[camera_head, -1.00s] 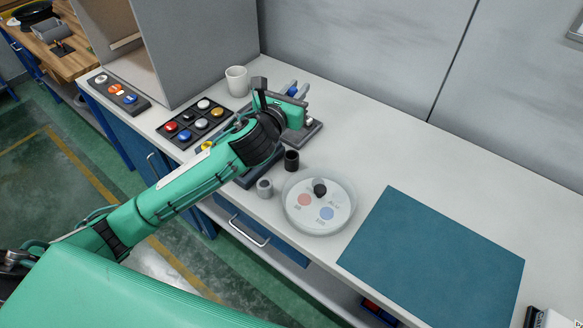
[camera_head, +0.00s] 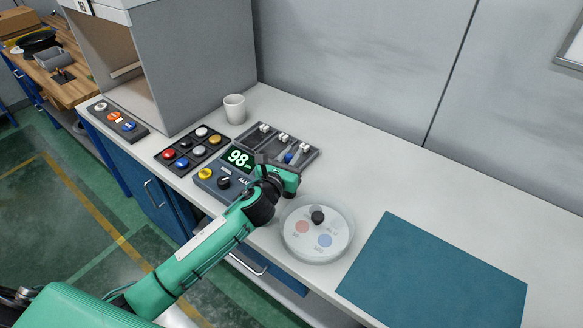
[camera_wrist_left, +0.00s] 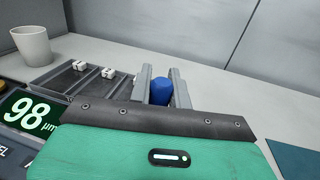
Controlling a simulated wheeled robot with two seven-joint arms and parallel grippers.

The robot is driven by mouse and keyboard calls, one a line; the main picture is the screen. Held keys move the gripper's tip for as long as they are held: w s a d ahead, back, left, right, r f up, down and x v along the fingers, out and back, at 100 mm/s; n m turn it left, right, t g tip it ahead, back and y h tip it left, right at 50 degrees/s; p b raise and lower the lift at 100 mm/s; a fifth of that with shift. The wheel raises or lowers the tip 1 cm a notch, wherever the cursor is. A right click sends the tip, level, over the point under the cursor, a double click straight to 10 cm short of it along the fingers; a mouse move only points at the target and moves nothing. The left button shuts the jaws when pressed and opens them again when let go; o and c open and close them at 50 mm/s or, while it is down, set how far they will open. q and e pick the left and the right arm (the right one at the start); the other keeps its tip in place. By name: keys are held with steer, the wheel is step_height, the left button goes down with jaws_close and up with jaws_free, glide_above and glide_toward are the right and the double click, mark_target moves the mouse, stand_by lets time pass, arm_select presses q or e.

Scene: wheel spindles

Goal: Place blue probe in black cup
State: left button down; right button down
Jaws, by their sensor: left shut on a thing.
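In the left wrist view the blue end (camera_wrist_left: 162,91) sits between the two grey fingers (camera_wrist_left: 161,87). The lower part of the probe is hidden. The black cup is not visible in the current views; the gripper and forearm cover the area left of the round dish. I cannot tell whether the probe is over or inside the cup. My right gripper is not in view.
A slotted grey tray (camera_head: 251,139) lies behind the gripper, beside a gauge reading 98 (camera_head: 238,157). A round clear dish (camera_head: 318,252) is just right of the arm. A white mug (camera_head: 234,109) stands farther back. A teal mat (camera_head: 432,277) lies at right.

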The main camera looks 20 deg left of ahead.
arm_select(q)
step_height(320, 180, down, 4)
steer(key=shift+f, duration=0.25)
steer(key=shift+f, duration=0.15)
steer(key=c, duration=1.3)
jaws_free()
